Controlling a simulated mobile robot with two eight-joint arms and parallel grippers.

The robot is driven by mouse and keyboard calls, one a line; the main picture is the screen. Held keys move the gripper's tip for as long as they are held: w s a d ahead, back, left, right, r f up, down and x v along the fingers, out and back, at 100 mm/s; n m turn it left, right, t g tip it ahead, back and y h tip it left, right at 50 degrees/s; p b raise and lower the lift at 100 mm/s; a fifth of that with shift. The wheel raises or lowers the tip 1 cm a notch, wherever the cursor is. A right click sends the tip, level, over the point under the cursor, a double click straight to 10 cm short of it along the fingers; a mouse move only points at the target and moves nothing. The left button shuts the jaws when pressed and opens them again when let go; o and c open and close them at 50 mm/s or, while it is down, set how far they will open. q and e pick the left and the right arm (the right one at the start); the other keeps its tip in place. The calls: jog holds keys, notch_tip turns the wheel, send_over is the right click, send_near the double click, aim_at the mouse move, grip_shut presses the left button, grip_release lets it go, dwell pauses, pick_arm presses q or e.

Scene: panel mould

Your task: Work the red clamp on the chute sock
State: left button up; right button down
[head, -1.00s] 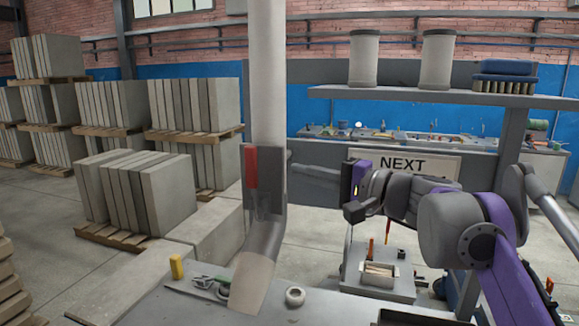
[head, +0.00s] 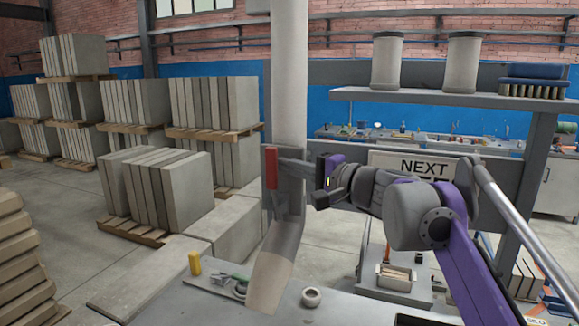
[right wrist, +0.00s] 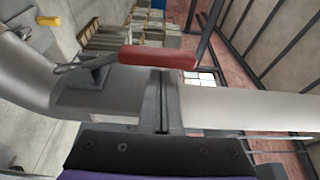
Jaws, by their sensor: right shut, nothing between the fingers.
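The red clamp handle (head: 271,168) stands upright on the left side of the grey collar at the lower end of a pale pipe (head: 289,80). The chute sock (head: 268,283) hangs below it, bent down and to the left. In the right wrist view the red handle (right wrist: 158,56) lies across the picture just beyond my fingertips. My right gripper (head: 284,163) reaches in from the right across the collar, its fingers shut and empty, close to the handle. I cannot tell whether they touch it. My left gripper is not in view.
A grey worktop (head: 345,308) lies below the sock, with a yellow object (head: 195,263), some tools and a roll of tape (head: 311,297). A shelf (head: 440,97) with two canisters and a brush is at upper right. Stacked panels (head: 165,185) stand at left.

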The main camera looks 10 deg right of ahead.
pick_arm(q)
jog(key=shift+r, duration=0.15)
pick_arm(e)
jog(key=shift+s, duration=0.1)
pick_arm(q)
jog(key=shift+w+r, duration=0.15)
pick_arm(e)
jog(key=shift+s+a+n, duration=0.15)
jog(key=shift+n, duration=0.15)
